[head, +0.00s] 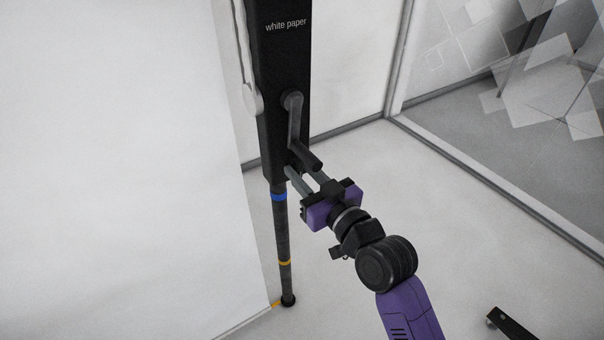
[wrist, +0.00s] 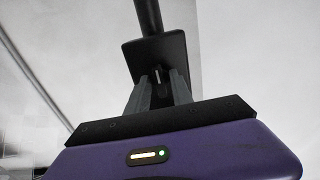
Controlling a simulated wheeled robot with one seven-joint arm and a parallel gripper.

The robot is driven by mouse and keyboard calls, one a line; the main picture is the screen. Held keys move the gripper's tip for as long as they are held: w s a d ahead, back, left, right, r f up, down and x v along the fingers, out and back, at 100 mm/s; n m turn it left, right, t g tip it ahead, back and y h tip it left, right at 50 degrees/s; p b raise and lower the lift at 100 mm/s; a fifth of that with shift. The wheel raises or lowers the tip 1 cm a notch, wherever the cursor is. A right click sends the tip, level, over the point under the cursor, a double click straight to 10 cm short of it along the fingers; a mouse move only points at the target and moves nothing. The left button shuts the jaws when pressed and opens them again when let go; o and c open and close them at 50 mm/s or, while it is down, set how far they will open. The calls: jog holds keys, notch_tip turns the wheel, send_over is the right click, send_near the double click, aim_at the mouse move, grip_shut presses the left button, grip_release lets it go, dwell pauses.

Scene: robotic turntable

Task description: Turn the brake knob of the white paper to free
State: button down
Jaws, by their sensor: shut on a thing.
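The white paper unit is a tall black housing (head: 278,70) with the label "white paper" near its top, in the head view. The brake knob (wrist: 158,76) shows in the wrist view as a small dark piece between my fingertips, against the black housing (wrist: 148,55); its setting cannot be read. In the head view my gripper (head: 297,169) reaches the lower end of the housing and hides the knob. My gripper also shows in the wrist view (wrist: 159,82), its two grey fingers shut on the knob.
A dark pole (head: 283,235) with blue and yellow bands runs below to the floor. A white panel (head: 120,170) stands left. The floor (head: 480,250) at right is mostly clear.

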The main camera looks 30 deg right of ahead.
jog(key=shift+f, duration=0.1)
dwell(0.3)
jog(key=c, duration=1.5)
grip_release()
jog(key=shift+o, duration=0.2)
jog(key=s, duration=0.8)
jog(key=s+a+g+p, duration=0.1)
jog(key=s+a+p, duration=0.2)
jog(key=s, duration=1.2)
jog(key=s+a+g+p, duration=0.2)
jog(key=s+a+p, duration=0.2)
jog(key=s, duration=1.1)
jog(key=shift+s+p, duration=0.15)
jog(key=shift+p, duration=0.35)
